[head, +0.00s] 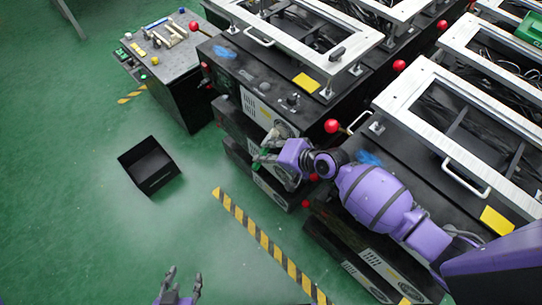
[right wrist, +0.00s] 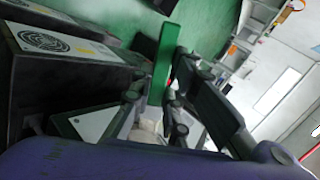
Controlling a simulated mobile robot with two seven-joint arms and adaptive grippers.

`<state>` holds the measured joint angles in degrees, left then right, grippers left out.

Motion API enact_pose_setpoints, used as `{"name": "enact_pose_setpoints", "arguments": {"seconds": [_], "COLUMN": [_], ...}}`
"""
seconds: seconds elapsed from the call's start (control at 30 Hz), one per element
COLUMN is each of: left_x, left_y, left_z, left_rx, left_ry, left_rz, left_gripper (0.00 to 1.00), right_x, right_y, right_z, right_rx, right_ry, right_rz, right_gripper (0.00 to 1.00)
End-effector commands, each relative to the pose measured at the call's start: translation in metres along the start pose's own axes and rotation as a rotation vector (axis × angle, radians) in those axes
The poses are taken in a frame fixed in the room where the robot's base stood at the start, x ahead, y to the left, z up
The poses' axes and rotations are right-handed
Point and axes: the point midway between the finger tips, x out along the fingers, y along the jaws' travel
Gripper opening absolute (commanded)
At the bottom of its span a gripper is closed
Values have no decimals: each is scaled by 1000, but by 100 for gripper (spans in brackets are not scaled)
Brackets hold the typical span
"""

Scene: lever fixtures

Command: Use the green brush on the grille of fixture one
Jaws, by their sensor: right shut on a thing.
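The green brush (right wrist: 163,62) is held between the fingers of my right gripper (right wrist: 158,90) in the right wrist view, its green body sticking out past the fingertips. In the head view my right gripper (head: 266,156) is beside the front of a black fixture with a white vented panel (head: 256,108). A round grille (right wrist: 43,41) on a white panel shows at the left of the right wrist view, apart from the brush. I cannot tell which fixture is number one. My left gripper (head: 178,288) is low at the bottom edge, fingers spread and empty.
A black open box (head: 150,166) lies on the green floor. Yellow-black tape (head: 262,238) runs along the floor. Black fixtures with white frames (head: 465,120) and red knobs (head: 332,126) stand at the right; a workbench (head: 165,42) stands behind. The floor at left is clear.

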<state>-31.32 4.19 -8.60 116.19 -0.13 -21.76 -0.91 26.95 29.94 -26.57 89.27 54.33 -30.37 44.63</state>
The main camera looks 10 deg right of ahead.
Motion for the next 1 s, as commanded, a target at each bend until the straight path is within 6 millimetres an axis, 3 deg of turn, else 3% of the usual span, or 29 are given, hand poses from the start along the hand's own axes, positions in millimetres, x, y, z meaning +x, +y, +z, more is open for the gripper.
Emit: {"name": "enact_pose_setpoints", "arguments": {"seconds": [0.43,0.8,1.0], "left_x": [1,-5,-6], "left_y": [0,-1,-1], "left_z": [3,-18,-21], "left_rx": [0,0,0], "left_ry": [-4,24,28], "left_rz": [0,-1,-1], "left_gripper": [40,40,40], "right_x": [24,14,11], "right_y": [-17,-31,-26], "right_z": [-12,-16,-13], "right_rx": [0,-2,-1], "right_ry": [2,4,3], "right_rz": [-1,-2,0], "right_gripper": [0,0,0]}}
